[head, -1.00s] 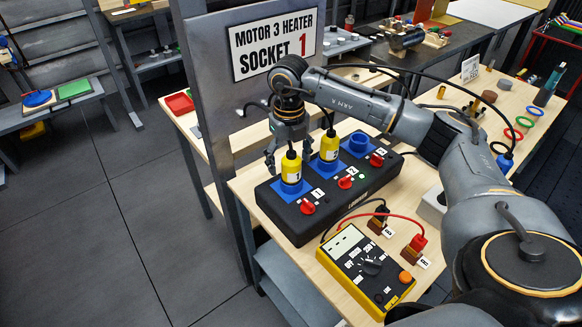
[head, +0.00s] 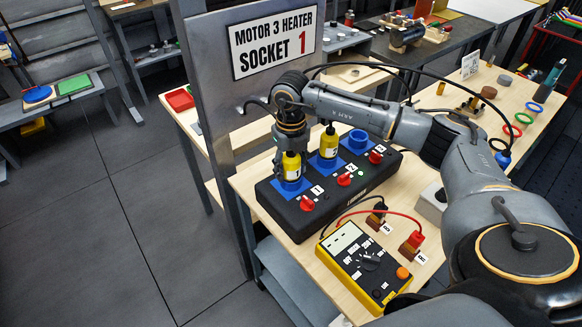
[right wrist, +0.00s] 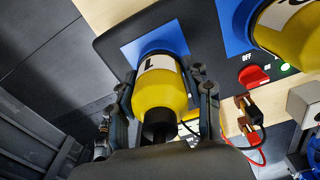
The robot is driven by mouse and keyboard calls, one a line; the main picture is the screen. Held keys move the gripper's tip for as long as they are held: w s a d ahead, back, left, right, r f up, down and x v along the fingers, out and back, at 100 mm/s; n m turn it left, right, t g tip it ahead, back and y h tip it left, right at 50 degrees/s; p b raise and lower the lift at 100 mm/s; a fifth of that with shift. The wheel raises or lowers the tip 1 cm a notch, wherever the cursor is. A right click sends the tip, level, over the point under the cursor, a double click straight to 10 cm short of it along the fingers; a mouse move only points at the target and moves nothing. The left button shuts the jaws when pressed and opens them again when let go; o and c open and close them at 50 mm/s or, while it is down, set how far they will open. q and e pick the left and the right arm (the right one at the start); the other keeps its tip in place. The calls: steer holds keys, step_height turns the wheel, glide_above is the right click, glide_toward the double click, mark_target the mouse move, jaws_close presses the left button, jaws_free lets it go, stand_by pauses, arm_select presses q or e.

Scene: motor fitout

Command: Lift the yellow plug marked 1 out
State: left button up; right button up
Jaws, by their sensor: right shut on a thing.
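The yellow plug marked 1 (head: 292,167) stands upright in the front-left blue socket (head: 291,187) of the black box (head: 331,204). In the right wrist view the plug (right wrist: 160,85) shows its label 1, a dark top end and the blue plate behind it. My right gripper (head: 290,161) is over the plug from above, shut on it, with a finger on each side; the fingers also show in the right wrist view (right wrist: 165,92). Whether the plug has risen at all in the socket I cannot tell. My left gripper is not in view.
A second yellow plug (head: 328,145) stands close by in the middle socket; the third blue socket (head: 359,142) is empty. Red switches (head: 307,203) line the box. A yellow meter (head: 364,266) with cables lies in front. A sign post (head: 222,104) stands behind left.

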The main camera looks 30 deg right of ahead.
mark_target(291, 158)
steer(key=shift+w+r+b, duration=0.1)
steer(key=shift+r+b, duration=0.35)
steer(key=shift+r, duration=0.1)
step_height(291, 158, up, 2)
steer(key=shift+r+b, duration=0.1)
steer(key=shift+b, duration=0.5)
steer(key=s+r+b, duration=0.2)
steer(key=s+r, duration=0.3)
steer(key=s, duration=0.2)
steer(key=s+a+r+b, duration=0.1)
steer(key=s+r, duration=0.3)
steer(key=s, duration=0.3)
steer(key=shift+r+b, duration=0.35)
steer(key=shift+r, duration=0.05)
steer(key=shift+a, duration=0.1)
